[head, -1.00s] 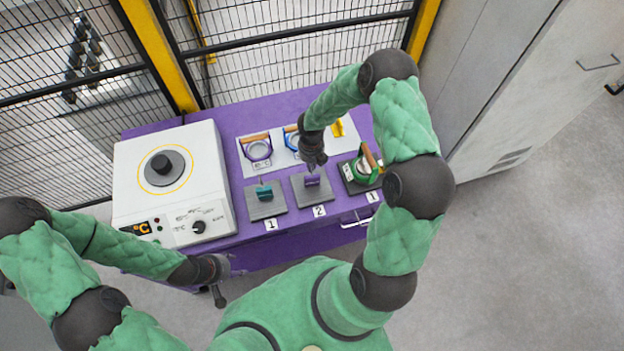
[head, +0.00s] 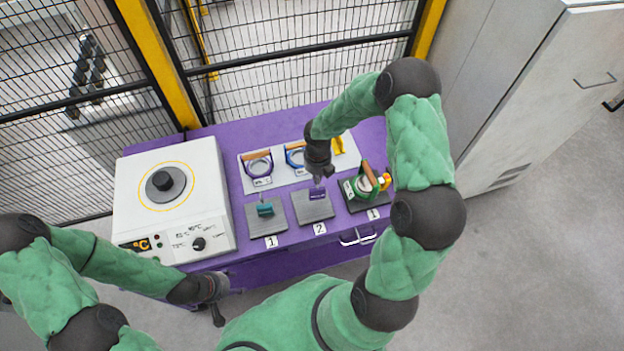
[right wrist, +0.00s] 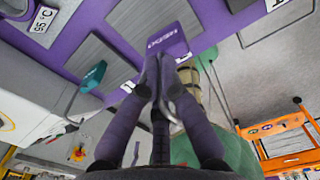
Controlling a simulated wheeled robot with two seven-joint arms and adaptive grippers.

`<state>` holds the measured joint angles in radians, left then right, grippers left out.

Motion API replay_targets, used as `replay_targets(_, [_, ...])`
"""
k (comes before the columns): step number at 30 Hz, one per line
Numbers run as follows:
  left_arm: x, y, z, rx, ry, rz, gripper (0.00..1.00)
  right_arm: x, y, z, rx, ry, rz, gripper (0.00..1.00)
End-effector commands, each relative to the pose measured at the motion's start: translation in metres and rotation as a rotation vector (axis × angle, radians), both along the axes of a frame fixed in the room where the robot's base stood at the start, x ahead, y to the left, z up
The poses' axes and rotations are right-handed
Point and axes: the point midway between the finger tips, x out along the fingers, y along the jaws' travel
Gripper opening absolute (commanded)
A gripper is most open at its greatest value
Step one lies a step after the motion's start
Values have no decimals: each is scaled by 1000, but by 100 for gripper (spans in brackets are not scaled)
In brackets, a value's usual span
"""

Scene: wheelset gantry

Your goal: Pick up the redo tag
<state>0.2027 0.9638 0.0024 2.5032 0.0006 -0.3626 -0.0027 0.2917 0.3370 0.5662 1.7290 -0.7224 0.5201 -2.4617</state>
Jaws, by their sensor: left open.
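The redo tag (head: 318,194) is a small purple plate with white lettering, over the grey pad marked 2 (head: 311,211). In the right wrist view the tag (right wrist: 166,42) is at my right fingertips, its lettering inverted. My right gripper (head: 318,179) reaches down from above; in the wrist view its fingers (right wrist: 153,72) come together at the tag's near edge. They look shut on it, and the grip point itself is hidden. The tag seems slightly off the pad. My left gripper (head: 219,303) is open and empty in front of the table's left part.
A teal tag (head: 265,209) stands on the left grey pad. A green-handled device (head: 365,185) sits on the right dark pad. Purple and blue clamps (head: 258,164) lie on a white board behind. A white heater box (head: 170,200) fills the table's left side.

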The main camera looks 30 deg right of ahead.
Motion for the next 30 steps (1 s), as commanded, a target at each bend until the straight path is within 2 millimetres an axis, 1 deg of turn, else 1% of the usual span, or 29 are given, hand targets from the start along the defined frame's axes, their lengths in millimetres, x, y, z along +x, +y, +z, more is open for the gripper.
replay_targets(1, [0, 0, 2, 0, 0, 0, 56, -7, -6, 15, -2, -5, -5, 0])
replay_targets(5, [0, 0, 6, 0, 0, 0, 56, -29, -19, 44, -2, -5, -5, 0])
replay_targets(6, [0, 0, 5, 0, 0, 0, 56, -39, -25, 46, -1, -3, -7, 0])
replay_targets(9, [0, 0, 6, 0, 0, 0, 56, -58, -36, 56, -1, -3, -6, 0])
replay_targets(12, [0, 0, 7, 0, 0, 0, 56, -75, -46, 64, -1, -2, -5, 0])
replay_targets(15, [0, 0, 8, 0, 0, 0, 56, -87, -53, 70, -1, -2, -4, 0])
replay_targets(18, [0, 0, 9, 0, 0, 0, 56, -96, -58, 74, 0, -1, -4, 0])
replay_targets(22, [0, 0, 9, 0, 0, 0, 56, -102, -61, 77, 0, -1, -2, 0])
replay_targets(30, [0, 0, 9, 0, 0, 0, 56, -104, -62, 77, 0, 0, -1, 0])
